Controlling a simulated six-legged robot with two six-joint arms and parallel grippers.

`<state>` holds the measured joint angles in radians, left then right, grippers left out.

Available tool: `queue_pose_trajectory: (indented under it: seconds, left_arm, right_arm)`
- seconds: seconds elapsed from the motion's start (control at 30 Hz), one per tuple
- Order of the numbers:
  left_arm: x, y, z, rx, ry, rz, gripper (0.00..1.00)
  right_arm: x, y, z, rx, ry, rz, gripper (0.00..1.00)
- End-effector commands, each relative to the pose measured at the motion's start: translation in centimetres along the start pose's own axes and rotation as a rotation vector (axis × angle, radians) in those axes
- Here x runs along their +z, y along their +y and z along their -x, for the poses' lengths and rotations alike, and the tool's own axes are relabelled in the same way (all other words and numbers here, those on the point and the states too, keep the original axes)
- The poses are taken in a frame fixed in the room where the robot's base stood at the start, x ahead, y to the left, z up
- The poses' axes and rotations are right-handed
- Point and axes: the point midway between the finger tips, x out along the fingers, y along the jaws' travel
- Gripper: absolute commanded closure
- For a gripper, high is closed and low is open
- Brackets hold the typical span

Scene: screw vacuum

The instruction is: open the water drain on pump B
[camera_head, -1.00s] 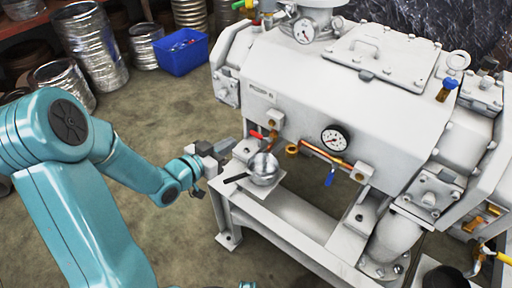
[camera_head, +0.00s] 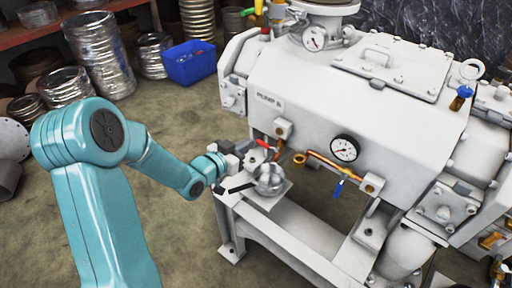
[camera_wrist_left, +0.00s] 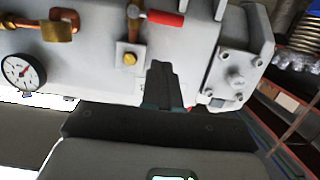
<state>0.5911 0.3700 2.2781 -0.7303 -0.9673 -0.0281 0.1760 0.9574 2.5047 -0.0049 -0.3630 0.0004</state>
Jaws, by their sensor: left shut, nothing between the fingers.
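The white pump (camera_head: 350,100) has a label on its front that is too blurred to read surely. A red-handled valve (camera_head: 263,145) sits low on its front left; its red handle also shows in the left wrist view (camera_wrist_left: 166,18). A valve with a blue handle (camera_head: 338,189) hangs from the copper pipe further right. My left gripper (camera_head: 245,152) is just left of the red-handled valve. Contact with the pump cannot be told. My right gripper is not in view.
A silver round pot (camera_head: 270,180) with a black handle stands on the pump's ledge, close to my left gripper. A pressure gauge (camera_head: 344,149) and brass fitting (camera_head: 300,159) are to the right. A blue bin (camera_head: 189,63) and metal ducts stand behind on open floor.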

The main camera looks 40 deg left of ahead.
Motion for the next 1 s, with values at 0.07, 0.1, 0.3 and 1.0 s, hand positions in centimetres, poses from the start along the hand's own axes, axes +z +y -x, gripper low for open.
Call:
queue_pose_trajectory:
  seconds: [0.07,0.1,0.3,1.0]
  left_arm:
    - [0.1,0.1,-1.9,0.003,0.002,-0.001,1.00]
    - [0.2,0.1,-2.6,0.003,0.001,0.000,1.00]
    - [2.2,0.0,-4.8,0.001,-0.001,0.001,1.00]
    - [3.0,-0.1,-5.5,0.003,0.000,0.023,1.00]
  right_arm:
    - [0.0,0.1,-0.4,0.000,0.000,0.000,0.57]
    - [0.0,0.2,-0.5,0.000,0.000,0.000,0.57]
    - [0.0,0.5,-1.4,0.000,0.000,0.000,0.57]
    - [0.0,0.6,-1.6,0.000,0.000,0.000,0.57]
